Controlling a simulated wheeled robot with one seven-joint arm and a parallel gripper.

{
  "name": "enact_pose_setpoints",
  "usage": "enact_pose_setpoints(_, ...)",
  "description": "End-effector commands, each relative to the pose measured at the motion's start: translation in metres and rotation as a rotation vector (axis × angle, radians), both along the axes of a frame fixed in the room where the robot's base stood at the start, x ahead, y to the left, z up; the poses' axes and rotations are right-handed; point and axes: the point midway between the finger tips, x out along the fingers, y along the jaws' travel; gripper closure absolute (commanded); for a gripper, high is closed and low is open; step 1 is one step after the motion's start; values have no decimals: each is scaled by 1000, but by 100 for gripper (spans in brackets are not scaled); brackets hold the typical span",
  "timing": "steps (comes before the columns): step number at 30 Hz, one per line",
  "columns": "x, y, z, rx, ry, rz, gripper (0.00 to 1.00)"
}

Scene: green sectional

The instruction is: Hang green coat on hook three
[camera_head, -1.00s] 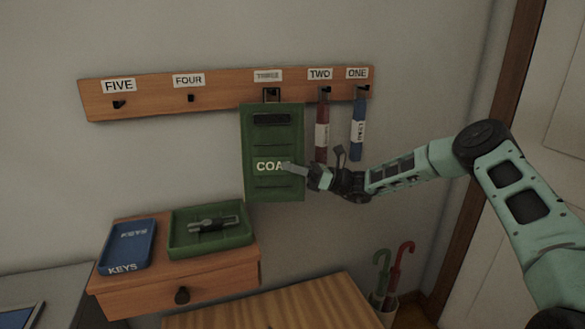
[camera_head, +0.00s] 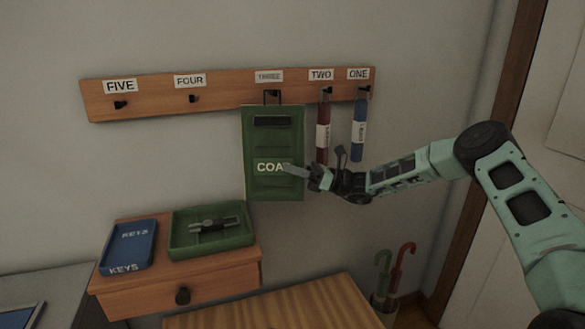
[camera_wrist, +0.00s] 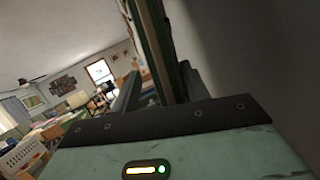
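The green coat (camera_head: 274,185) is a flat, upright panel with a partly covered "COA…" label. It is below the hook under the THREE label (camera_head: 268,76), with its dark top loop (camera_head: 272,96) at that hook. I cannot tell whether the loop sits over the hook. My gripper (camera_head: 300,170) is at the coat's right edge, with one finger in front of the label. In the wrist view, the coat (camera_wrist: 153,45) runs edge-on between the fingers. A gap shows between the coat and the left finger (camera_wrist: 126,94), so the gripper looks open around the edge.
The wooden hook board (camera_head: 222,92) also has FIVE and FOUR hooks, both empty. A red item (camera_head: 323,145) hangs at TWO and a blue item (camera_head: 359,140) at ONE, close right of the coat. Below are a green tray (camera_head: 180,240), a blue tray (camera_head: 130,240) and umbrellas (camera_head: 400,265).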

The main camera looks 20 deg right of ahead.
Motion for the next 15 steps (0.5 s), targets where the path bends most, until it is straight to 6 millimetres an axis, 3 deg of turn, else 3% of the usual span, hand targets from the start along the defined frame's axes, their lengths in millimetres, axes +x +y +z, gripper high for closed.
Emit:
enact_pose_setpoints(7,-5,-18,-8,0,1,-3,55)
enact_pose_setpoints(15,-24,-72,-29,0,1,-5,55)
